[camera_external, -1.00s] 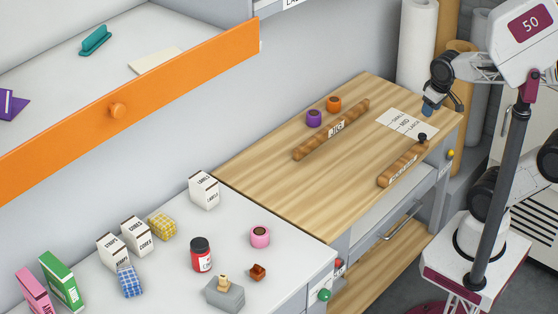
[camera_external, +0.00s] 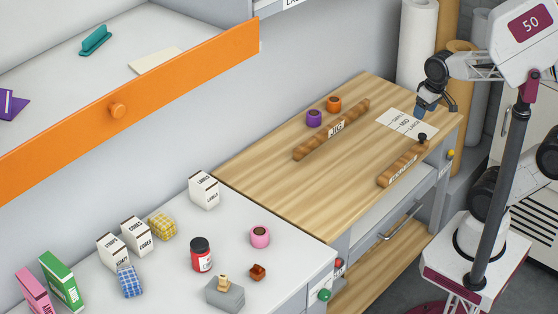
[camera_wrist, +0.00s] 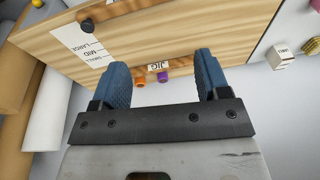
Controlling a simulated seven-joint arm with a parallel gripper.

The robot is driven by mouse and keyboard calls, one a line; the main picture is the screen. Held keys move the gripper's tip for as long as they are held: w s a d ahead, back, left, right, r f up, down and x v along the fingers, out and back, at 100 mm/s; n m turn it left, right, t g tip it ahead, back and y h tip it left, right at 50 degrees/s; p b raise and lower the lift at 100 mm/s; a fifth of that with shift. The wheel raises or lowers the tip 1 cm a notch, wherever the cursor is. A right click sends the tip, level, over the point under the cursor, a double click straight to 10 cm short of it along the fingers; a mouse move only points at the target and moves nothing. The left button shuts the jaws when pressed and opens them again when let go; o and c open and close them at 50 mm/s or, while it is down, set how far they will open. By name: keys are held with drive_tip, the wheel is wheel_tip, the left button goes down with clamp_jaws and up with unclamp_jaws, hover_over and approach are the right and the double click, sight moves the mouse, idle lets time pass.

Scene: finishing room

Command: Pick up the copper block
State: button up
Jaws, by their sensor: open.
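A small copper-brown block (camera_external: 258,272) sits on the white counter in the external view, right of a grey block (camera_external: 225,292) that has a small tan piece on top. I cannot make it out in the wrist view. My gripper (camera_external: 428,102) is above the far right part of the wooden worktop, over a white label sheet and well away from the copper block. In the wrist view my gripper (camera_wrist: 160,72) has its two blue fingers apart with nothing between them.
The wooden worktop (camera_external: 275,180) carries two wooden bars, the JIG bar (camera_external: 318,140) and a shorter bar (camera_external: 390,178), plus purple and orange rolls. A pink roll (camera_external: 260,236), a red jar (camera_external: 201,258) and several small boxes stand around the white counter. An orange drawer (camera_external: 170,90) hangs open upper left.

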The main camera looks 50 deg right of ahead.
drive_tip(key=w+a+f+m+g+y, duration=0.1)
drive_tip(key=w+a+f+m+y, duration=0.2)
drive_tip(key=a, duration=0.8)
drive_tip(key=w+a+f+m+g+y, duration=0.25)
drive_tip(key=w+a, duration=0.35)
drive_tip(key=a, duration=0.6)
drive_tip(key=w+a+f+m+y, duration=0.1)
drive_tip(key=w+a+f+y, duration=0.25)
drive_tip(key=a, duration=0.75)
drive_tip(key=m+y, duration=0.4)
drive_tip(key=m, duration=0.7)
approach(259, 267)
drive_tip(key=shift+s+a+f+n+t, duration=0.15)
drive_tip(key=shift+a+f+t, duration=0.1)
drive_tip(key=shift+a, duration=0.15)
drive_tip(key=shift+w+a+f+n+t, duration=0.1)
drive_tip(key=shift+a+f+t, duration=0.15)
drive_tip(key=shift+a, duration=0.15)
drive_tip(key=shift+s+a+f, duration=0.1)
drive_tip(key=shift+a+f, duration=0.1)
drive_tip(key=shift+f, duration=0.05)
drive_tip(key=shift+a, duration=0.1)
drive_tip(key=shift+x, duration=1.2)
drive_tip(key=shift+a+f, duration=0.1)
drive_tip(key=shift+a, duration=0.05)
